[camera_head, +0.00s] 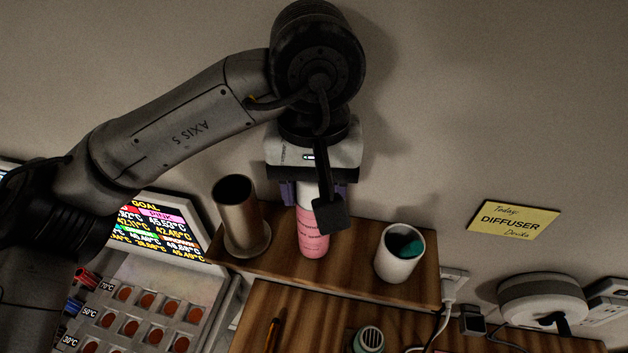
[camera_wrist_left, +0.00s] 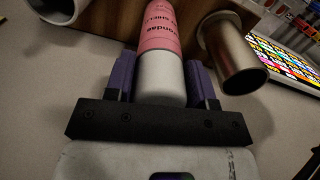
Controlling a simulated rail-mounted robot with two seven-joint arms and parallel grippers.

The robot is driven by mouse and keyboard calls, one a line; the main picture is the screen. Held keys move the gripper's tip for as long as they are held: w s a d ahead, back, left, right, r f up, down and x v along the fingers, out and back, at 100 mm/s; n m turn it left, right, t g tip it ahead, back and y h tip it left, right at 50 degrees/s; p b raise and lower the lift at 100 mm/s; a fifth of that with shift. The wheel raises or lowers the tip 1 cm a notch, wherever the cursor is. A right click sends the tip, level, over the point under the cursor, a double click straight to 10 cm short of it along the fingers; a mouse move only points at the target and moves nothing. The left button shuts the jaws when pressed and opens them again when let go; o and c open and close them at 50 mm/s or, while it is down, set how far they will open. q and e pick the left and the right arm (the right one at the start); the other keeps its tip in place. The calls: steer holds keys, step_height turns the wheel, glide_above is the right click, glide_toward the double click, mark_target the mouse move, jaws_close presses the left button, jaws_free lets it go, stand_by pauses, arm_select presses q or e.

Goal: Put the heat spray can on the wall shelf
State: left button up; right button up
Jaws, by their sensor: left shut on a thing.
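The heat spray can (camera_head: 312,232) is pink with a white upper part. My left gripper (camera_head: 314,192) is shut on its white part from above, one purple finger on each side. The can is upright over the wooden wall shelf (camera_head: 350,269), between a metal cup and a white cup. I cannot tell whether its base touches the shelf. In the left wrist view the can (camera_wrist_left: 160,35) lies between the purple fingers of the gripper (camera_wrist_left: 162,80). My right gripper is not in view.
A metal cup (camera_head: 238,212) stands on the shelf left of the can. A white cup (camera_head: 400,254) with a teal thing inside stands to the right. A yellow "DIFFUSER" note (camera_head: 513,219) is on the wall. A lower wooden surface (camera_head: 300,318) holds small items.

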arm_select(q)
steer(key=shift+f, duration=0.1)
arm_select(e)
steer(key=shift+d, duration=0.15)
arm_select(q)
steer(key=shift+f, duration=0.15)
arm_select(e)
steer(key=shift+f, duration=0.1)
arm_select(q)
steer(key=o, duration=1.3)
steer(key=shift+c, duration=0.2)
steer(key=shift+r, duration=0.3)
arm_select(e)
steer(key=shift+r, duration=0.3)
arm_select(q)
steer(key=shift+r, duration=0.3)
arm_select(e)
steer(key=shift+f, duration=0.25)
arm_select(q)
step_height(320, 180, up, 11)
steer(key=shift+r+b, duration=0.1)
steer(key=shift+b, duration=0.5)
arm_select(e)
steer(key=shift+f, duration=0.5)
